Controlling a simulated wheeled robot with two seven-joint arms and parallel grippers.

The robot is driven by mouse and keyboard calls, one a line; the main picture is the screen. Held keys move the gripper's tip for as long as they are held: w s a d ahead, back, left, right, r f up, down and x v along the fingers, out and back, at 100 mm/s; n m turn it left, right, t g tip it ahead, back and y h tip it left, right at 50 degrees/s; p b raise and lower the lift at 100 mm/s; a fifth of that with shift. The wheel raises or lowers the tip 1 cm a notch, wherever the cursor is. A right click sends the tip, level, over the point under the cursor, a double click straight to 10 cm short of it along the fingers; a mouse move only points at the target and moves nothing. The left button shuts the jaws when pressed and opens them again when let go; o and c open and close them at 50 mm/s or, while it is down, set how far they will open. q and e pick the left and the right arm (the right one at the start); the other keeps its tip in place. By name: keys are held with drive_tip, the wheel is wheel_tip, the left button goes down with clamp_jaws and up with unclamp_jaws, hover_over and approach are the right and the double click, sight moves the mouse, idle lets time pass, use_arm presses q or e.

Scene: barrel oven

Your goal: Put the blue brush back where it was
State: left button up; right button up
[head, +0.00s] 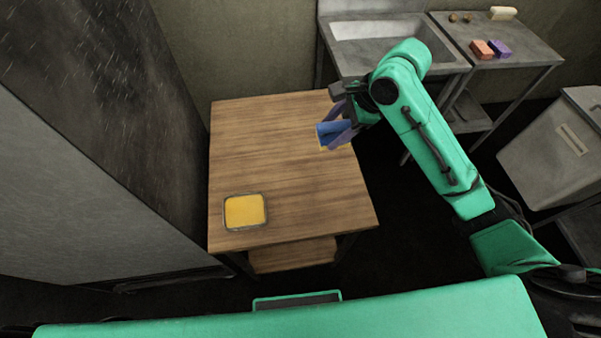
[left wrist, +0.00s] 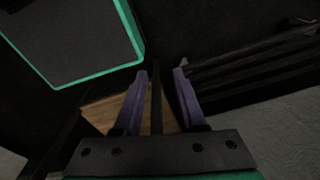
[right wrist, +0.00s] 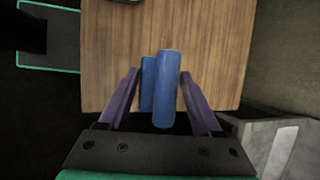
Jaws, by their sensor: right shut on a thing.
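The blue brush (head: 331,130) is at the far right corner of the wooden table. My right gripper (head: 340,122) is shut on it. In the right wrist view, the brush (right wrist: 166,88) shows as two blue parts side by side between the purple fingers (right wrist: 159,75), over the table top. A thin yellow edge (head: 322,146) shows beside and below the brush; most of it is hidden. I cannot tell whether the brush touches the table. My left gripper (left wrist: 161,72) shows only in the left wrist view. Its fingers are apart with nothing held between them.
The wooden table (head: 275,165) is mostly bare. A square tray with a yellow inside (head: 245,211) sits near its front left. A metal sink (head: 380,42) stands behind right, beside a side table (head: 520,45) with a pink block (head: 482,50) and a purple block (head: 499,49).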

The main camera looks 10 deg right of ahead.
drive_tip(key=shift+w+a+f, duration=0.2)
drive_tip(key=shift+a+f, duration=0.1)
drive_tip(key=shift+a, duration=0.2)
drive_tip(key=shift+s+d+f, duration=0.15)
drive_tip(key=shift+s+f, duration=0.05)
drive_tip(key=shift+f, duration=0.7)
drive_tip(key=f, duration=0.5)
drive_tip(key=d+f, duration=0.1)
drive_tip(key=f, duration=1.1)
drive_tip(key=shift+s+d+p, duration=0.15)
drive_tip(key=shift+s+p, duration=0.1)
drive_tip(key=shift+p, duration=0.05)
drive_tip(key=shift+d+f, duration=0.1)
drive_tip(key=shift+f, duration=0.15)
use_arm(q)
drive_tip(key=shift+s+d+r, duration=0.3)
drive_tip(key=shift+s+r, duration=0.15)
drive_tip(key=shift+s, duration=0.1)
use_arm(e)
drive_tip(key=o, duration=1.2)
use_arm(q)
drive_tip(key=shift+s+d, duration=0.1)
drive_tip(key=shift+d, duration=0.05)
